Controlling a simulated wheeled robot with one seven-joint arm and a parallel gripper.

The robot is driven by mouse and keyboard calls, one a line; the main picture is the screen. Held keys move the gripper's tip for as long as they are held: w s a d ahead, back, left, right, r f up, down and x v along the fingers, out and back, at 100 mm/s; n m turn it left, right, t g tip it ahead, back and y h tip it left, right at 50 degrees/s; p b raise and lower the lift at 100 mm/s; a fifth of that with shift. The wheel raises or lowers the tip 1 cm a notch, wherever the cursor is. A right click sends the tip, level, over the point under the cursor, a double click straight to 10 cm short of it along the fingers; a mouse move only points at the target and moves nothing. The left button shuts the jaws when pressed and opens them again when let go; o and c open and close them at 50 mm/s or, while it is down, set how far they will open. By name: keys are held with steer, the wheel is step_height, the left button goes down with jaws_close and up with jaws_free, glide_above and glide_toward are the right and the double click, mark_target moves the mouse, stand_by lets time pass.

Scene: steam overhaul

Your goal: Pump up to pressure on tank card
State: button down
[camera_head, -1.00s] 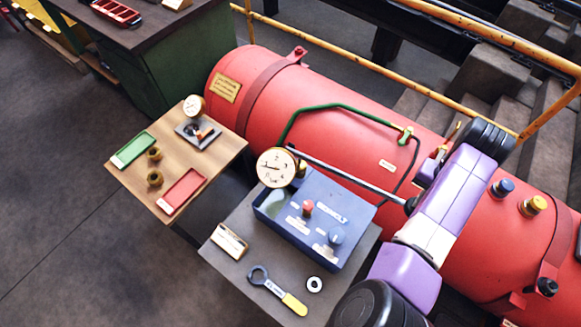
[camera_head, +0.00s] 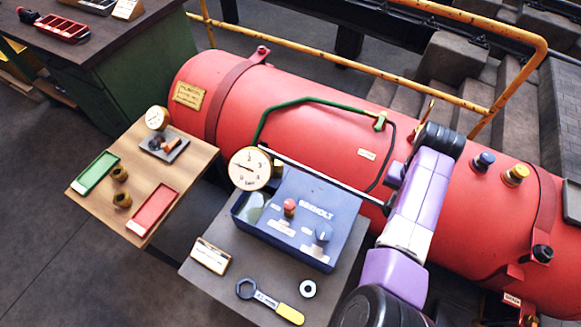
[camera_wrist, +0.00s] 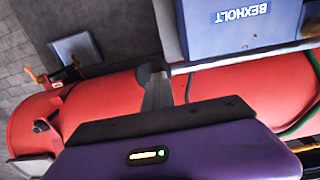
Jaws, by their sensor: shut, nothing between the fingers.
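The long grey pump lever (camera_head: 325,177) slants right from the gauge toward my arm.
A spanner (camera_head: 268,300), a washer (camera_head: 308,288) and a small card (camera_head: 210,256) lie on the grey stand. A wooden table (camera_head: 150,228) with trays and brass fittings stands left. A yellow railing (camera_head: 420,85) runs behind the tank.

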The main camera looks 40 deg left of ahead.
steer(key=f, duration=0.1)
steer(key=f+b, duration=0.2)
steer(key=shift+s+a+f, duration=0.2)
steer(key=shift+a+f, duration=0.05)
steer(key=shift+f, duration=0.15)
step_height(320, 180, up, 16)
steer(key=p, duration=1)
steer(key=shift+w+r, duration=0.15)
steer(key=shift+r, duration=0.05)
steer(key=shift+d+f, duration=0.1)
steer(key=shift+f, duration=0.05)
steer(key=shift+s+f+b, duration=0.2)
steer(key=shift+f+b, duration=4.9)
steer(key=shift+f, duration=3.1)
step_height(320, 180, up, 17)
steer(key=p, duration=1)
steer(key=shift+w+f+p, duration=0.15)
steer(key=shift+p, duration=0.15)
